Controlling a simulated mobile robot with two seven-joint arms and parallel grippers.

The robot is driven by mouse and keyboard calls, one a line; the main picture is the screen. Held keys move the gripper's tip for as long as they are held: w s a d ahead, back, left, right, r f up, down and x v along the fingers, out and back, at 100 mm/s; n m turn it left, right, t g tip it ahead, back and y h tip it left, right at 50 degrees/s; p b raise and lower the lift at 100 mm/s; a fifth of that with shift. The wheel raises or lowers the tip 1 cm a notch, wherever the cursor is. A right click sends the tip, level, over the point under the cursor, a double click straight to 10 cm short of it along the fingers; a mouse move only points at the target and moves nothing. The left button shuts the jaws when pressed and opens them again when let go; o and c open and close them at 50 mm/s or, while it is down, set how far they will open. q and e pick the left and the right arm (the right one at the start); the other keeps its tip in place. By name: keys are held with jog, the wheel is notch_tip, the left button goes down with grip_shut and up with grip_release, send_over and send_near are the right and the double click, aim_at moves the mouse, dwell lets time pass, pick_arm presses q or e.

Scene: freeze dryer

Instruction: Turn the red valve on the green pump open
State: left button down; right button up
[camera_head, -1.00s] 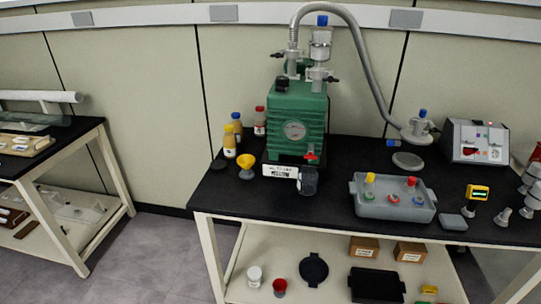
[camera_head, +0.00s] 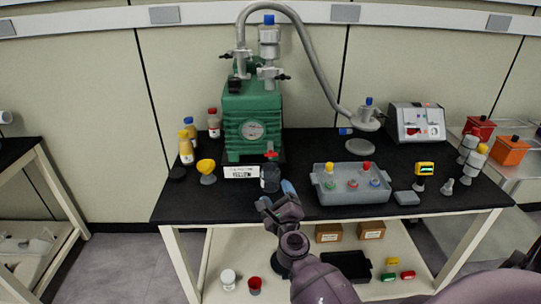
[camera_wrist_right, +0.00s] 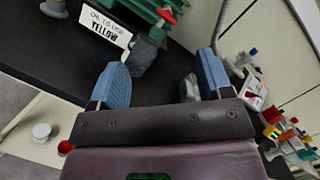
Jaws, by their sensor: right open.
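The green pump (camera_head: 252,118) stands on the black bench top, with a round gauge on its front. The red valve (camera_head: 271,154) sits low on the pump's front right; it also shows at the top of the right wrist view (camera_wrist_right: 166,15). A dark grey cup (camera_head: 270,180) stands right below the valve. My right gripper (camera_head: 277,195) is at the bench's front edge, in front of the cup. My left gripper is out of view.
A white label card (camera_head: 241,172) and a yellow funnel (camera_head: 206,168) stand left of the cup. A grey tray (camera_head: 350,195) with coloured-topped items lies to the right. A grey hose (camera_head: 318,65) arches over the pump to the right.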

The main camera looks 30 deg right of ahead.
aim_at(271, 156)
jog(key=w+d+m+g, duration=0.1)
jog(key=w+d+m, duration=0.1)
jog(key=w+m, duration=0.1)
jog(key=w+d+r+m+g+h+b, duration=0.1)
jog(key=w+d+m, duration=0.1)
jog(key=w+m, duration=0.2)
jog(key=w+d+r+m+g+h, duration=0.1)
jog(key=w+d+m, duration=0.2)
jog(key=w, duration=0.3)
jog(key=shift+w+m, duration=0.15)
jog(key=shift+m, duration=0.35)
jog(key=shift+w+d, duration=0.25)
jog(key=shift+w, duration=0.05)
jog(key=shift+w+d, duration=0.15)
jog(key=shift+w, duration=0.1)
